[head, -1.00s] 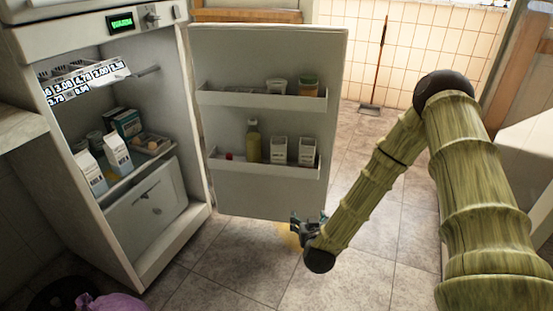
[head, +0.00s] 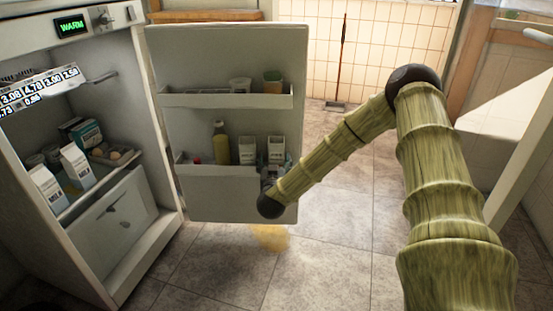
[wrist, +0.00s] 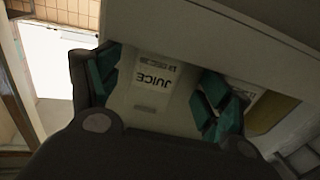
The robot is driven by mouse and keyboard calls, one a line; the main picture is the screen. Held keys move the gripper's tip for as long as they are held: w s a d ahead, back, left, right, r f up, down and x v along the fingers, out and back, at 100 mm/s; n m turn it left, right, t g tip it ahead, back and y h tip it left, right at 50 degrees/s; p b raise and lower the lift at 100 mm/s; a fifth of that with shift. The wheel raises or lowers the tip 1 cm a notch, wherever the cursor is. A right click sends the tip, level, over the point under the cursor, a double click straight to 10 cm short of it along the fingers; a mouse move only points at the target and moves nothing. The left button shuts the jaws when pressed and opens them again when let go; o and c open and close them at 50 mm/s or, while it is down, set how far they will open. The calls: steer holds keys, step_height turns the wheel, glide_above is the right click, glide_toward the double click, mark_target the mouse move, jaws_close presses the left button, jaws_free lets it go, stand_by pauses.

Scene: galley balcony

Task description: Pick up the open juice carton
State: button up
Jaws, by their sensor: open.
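Two white cartons stand side by side in the lower shelf of the open fridge door: a right carton (head: 276,148) and a left carton (head: 247,150). My gripper (head: 273,170) is at the front of that shelf, by the right carton. In the wrist view, upside down, a carton labelled JUICE (wrist: 153,84) lies between the open teal fingers of my gripper (wrist: 160,82). The fingers are on either side of it, with no clear contact. Another carton (wrist: 240,97) shows partly behind the right finger. I cannot tell which carton is open.
A yellow bottle (head: 220,143) stands left of the cartons. The shelf's front wall (head: 215,172) is low; an upper shelf (head: 225,101) holds small tubs. Two milk cartons (head: 75,165) stand inside the fridge. A yellow puddle (head: 270,238) lies on the tiled floor below the door.

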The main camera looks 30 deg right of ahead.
mark_target(276, 156)
steer(key=shift+r+b+x, duration=0.15)
steer(key=shift+b+x, duration=0.45)
steer(key=shift+x, duration=0.75)
steer(key=shift+r+b+x, duration=0.15)
steer(key=shift+b+x, duration=0.45)
steer(key=shift+x, duration=0.8)
steer(key=shift+s+d, duration=0.15)
steer(key=shift+c, duration=0.2)
steer(key=c, duration=1.2)
steer(key=shift+r+p, duration=2.05)
steer(key=shift+r, duration=3)
